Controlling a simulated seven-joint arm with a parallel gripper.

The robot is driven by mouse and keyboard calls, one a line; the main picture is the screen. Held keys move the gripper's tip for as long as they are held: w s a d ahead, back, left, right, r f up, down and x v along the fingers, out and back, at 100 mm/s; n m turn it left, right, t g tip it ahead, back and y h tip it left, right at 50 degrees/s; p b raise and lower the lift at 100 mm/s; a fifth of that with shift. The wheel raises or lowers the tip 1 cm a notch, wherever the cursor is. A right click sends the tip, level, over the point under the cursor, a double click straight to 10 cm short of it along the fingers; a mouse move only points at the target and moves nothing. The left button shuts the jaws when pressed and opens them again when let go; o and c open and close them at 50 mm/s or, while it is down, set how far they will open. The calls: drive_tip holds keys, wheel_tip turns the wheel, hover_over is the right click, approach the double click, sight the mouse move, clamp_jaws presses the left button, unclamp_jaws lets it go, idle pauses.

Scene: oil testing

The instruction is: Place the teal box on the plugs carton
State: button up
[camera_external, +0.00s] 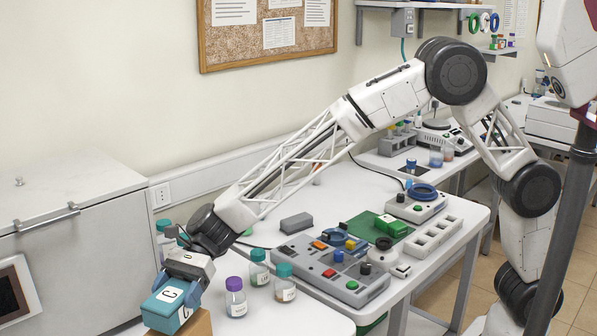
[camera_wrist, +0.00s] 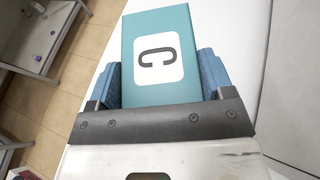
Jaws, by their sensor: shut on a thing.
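In the wrist view the teal box (camera_wrist: 158,58) sits between the two fingers of my gripper (camera_wrist: 160,85). A brown cardboard carton (camera_external: 197,326) shows just under and behind the box at the bottom edge. Most of it is hidden or out of frame, and I cannot read any marking. I cannot tell whether the box touches it.
Bottles with purple (camera_external: 235,297) and teal (camera_external: 285,282) caps stand just right of my gripper. A grey panel with coloured buttons (camera_external: 330,270) lies further right. A white cabinet (camera_external: 80,240) stands at the left.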

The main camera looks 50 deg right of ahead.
drive_tip(key=shift+f, duration=0.95)
drive_tip(key=shift+f, duration=0.15)
drive_tip(key=o, duration=1)
drive_tip(key=shift+v, duration=6.05)
